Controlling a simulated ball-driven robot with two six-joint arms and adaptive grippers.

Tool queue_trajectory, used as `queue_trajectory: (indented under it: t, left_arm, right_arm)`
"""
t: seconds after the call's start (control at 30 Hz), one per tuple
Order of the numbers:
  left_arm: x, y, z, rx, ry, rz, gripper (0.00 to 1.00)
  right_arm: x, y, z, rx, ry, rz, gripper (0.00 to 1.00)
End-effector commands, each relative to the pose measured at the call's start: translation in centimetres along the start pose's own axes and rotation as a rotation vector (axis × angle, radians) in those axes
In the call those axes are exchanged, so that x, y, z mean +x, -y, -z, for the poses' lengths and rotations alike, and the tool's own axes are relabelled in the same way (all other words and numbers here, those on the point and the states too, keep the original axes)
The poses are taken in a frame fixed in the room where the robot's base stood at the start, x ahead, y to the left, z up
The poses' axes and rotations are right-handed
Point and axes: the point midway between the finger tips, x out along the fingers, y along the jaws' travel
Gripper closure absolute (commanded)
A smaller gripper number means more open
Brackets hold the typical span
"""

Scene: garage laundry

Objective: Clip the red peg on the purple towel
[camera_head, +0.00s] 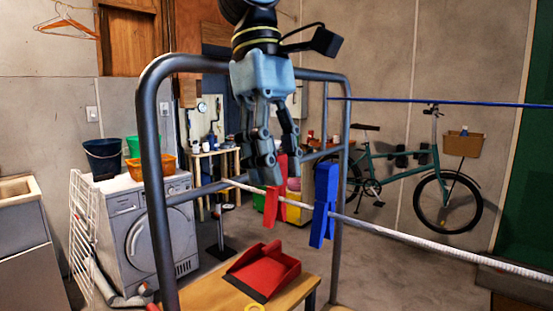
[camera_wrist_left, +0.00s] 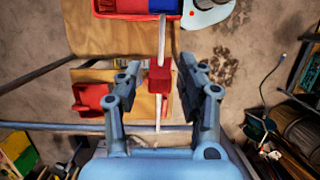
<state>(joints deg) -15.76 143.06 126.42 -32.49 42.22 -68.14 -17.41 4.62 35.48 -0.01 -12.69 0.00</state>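The red peg (camera_head: 273,206) hangs on the pale rope, below my left gripper (camera_head: 280,166) in the head view. In the left wrist view the red peg (camera_wrist_left: 159,80) lies between the two spread fingers of my left gripper (camera_wrist_left: 162,75), with a gap on each side. The gripper is open and points down at the peg. A blue peg (camera_head: 323,205) hangs on the rope just right of the red one. I see no purple towel in either view. My right gripper is not in view.
The pale rope (camera_head: 430,246) runs right from a grey metal frame (camera_head: 151,170); a blue line (camera_head: 450,102) runs above it. A red dustpan (camera_head: 262,270) lies on a wooden surface (camera_head: 213,294) below. A washing machine (camera_head: 150,235) stands left, a bicycle (camera_head: 410,172) behind.

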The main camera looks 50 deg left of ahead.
Motion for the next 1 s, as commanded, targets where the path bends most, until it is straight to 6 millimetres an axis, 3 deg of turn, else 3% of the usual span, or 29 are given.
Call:
queue_trajectory:
  t: [0.07,0.37,0.63,1.0]
  left_arm:
    - [0.0,0.0,0.0,0.000,0.000,0.000,0.62]
    - [0.0,0.0,0.0,0.000,0.000,0.000,0.99]
    - [-0.3,0.0,-0.1,0.000,0.000,0.000,1.00]
    - [-2.3,0.1,-0.6,0.000,0.000,-0.001,1.00]
  right_arm:
    - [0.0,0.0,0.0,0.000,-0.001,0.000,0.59]
    - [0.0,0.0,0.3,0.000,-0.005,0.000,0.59]
    - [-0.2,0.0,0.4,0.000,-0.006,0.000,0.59]
    - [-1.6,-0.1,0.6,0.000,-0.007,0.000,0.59]
